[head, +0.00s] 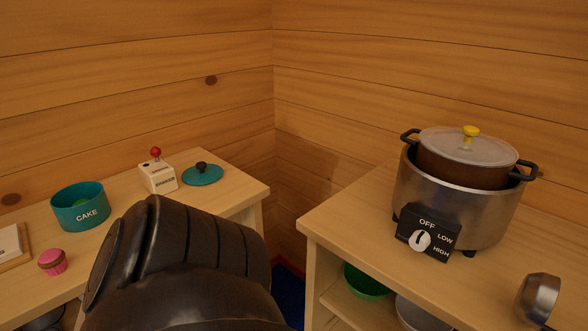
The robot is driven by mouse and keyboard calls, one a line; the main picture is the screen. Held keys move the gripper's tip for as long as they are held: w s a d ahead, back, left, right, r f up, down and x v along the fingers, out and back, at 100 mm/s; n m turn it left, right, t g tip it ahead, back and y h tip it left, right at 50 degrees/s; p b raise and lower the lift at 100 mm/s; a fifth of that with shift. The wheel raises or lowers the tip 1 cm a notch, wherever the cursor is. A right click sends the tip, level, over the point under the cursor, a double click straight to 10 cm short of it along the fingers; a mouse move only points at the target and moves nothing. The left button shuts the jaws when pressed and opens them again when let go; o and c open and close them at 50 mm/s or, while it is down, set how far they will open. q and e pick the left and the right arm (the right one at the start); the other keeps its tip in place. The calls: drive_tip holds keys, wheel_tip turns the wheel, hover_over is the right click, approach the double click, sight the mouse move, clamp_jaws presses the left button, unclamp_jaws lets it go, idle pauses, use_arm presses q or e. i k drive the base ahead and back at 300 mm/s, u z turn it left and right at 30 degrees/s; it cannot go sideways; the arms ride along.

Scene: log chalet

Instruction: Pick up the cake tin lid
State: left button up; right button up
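The cake tin lid (203,175) is a flat teal disc with a dark knob, lying near the back right corner of the left counter. The teal cake tin (80,207), marked CAKE, stands open at the left of the same counter, apart from the lid. A large dark link of my own arm fills the lower middle and hides part of the counter's front. Neither of my grippers can be seen.
A small white box with a red-balled lever (158,174) stands just left of the lid. A pink cupcake (53,261) is near the tin. A gap separates the counters.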

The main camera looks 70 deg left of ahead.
sight(203, 173)
drive_tip(key=z, duration=0.1)
drive_tip(key=k, duration=1.2)
drive_tip(key=u, duration=1.35)
drive_tip(key=i, duration=0.2)
drive_tip(key=u, duration=0.1)
